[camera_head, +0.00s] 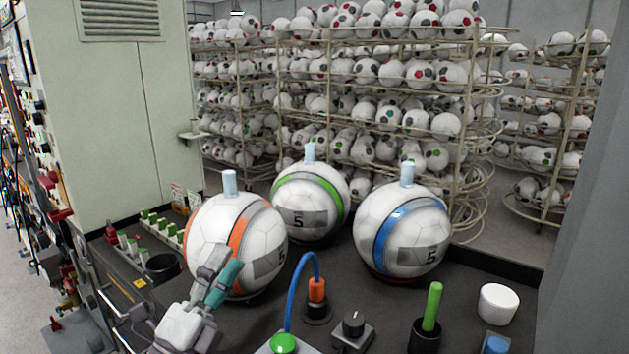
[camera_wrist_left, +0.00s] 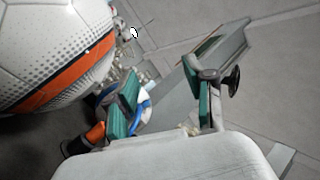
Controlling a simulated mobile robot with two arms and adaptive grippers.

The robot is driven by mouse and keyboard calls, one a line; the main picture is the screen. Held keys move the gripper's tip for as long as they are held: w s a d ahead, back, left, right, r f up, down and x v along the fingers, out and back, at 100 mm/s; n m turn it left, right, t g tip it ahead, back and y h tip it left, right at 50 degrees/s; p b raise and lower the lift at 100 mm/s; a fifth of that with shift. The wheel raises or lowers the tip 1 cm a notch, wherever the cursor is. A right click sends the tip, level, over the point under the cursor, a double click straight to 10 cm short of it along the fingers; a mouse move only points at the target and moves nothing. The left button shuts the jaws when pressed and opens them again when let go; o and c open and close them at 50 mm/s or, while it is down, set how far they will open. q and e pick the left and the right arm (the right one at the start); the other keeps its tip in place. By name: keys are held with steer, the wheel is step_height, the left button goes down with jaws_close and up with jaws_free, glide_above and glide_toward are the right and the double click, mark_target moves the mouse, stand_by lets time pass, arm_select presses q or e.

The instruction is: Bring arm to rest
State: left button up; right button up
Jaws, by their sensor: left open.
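My left gripper (camera_head: 223,269) is at the lower left of the head view, in front of the orange-striped ball (camera_head: 225,228). Its fingers point up toward the ball. In the left wrist view my gripper (camera_wrist_left: 163,98) has its teal-padded fingers apart with nothing held between them. The orange-striped ball (camera_wrist_left: 60,50) fills the upper left there, beside the fingers; I cannot tell the exact gap. My right gripper is in neither view.
A green-striped ball (camera_head: 311,205) and a blue-striped ball (camera_head: 402,232) stand on the dark bench. An orange plug with a blue cable (camera_head: 316,290), black knob (camera_head: 352,324), green handle (camera_head: 432,306) and white cup (camera_head: 498,304) are in front. Ball racks (camera_head: 385,95) stand behind.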

arm_select(q)
steer(key=s+a+f+n+g+y, duration=0.35)
steer(key=a+f+n+y, duration=0.25)
steer(key=f+n+y, duration=0.35)
steer(key=s+a+f+n+g+y, duration=0.2)
steer(key=a+f+n+g+y, duration=0.3)
steer(key=f+n, duration=0.65)
steer(key=s+d+f+n+g+h, duration=0.35)
steer(key=s+f+g, duration=0.55)
steer(key=s+f, duration=0.8)
steer(key=s+d+f+g, duration=0.1)
steer(key=s+f, duration=0.1)
steer(key=f, duration=1)
steer(key=s+f+g, duration=0.1)
steer(key=s+f, duration=0.1)
steer(key=f, duration=1)
steer(key=s+a+f+g+y, duration=0.1)
steer(key=s+a+f, duration=0.2)
steer(key=s+f, duration=1.4)
steer(key=shift+m, duration=0.35)
